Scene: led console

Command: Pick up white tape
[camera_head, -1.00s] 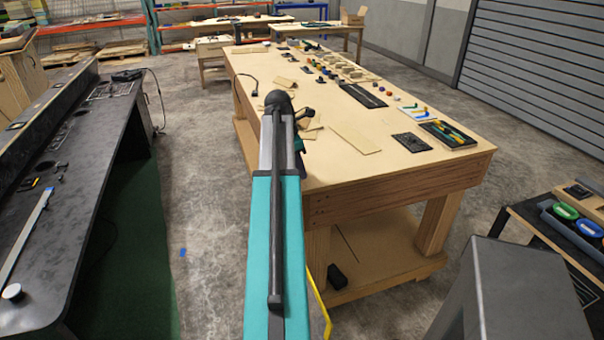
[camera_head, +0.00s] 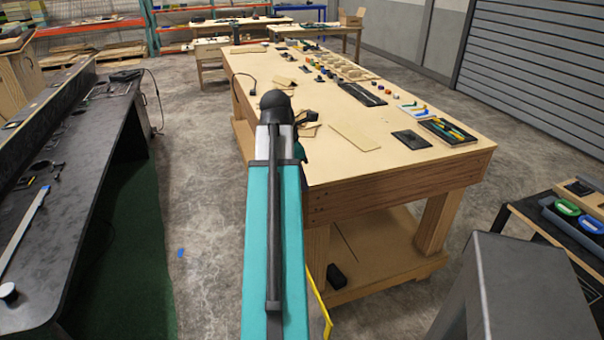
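A small round white thing (camera_head: 8,292) sits near the front left edge of the dark console; it may be the white tape, but it is too small to tell. My arm reaches forward from the bottom centre toward the wooden workbench, ending at a dark rounded joint. My gripper is hidden behind the arm, so its fingers do not show. Nothing is seen held.
The wooden workbench (camera_head: 352,140) carries several small parts and trays. The dark console (camera_head: 75,205) runs along the left, with a long pale bar (camera_head: 22,232) on it. Green (camera_head: 566,207) and blue (camera_head: 590,224) round items lie in a tray at right. Concrete floor lies between.

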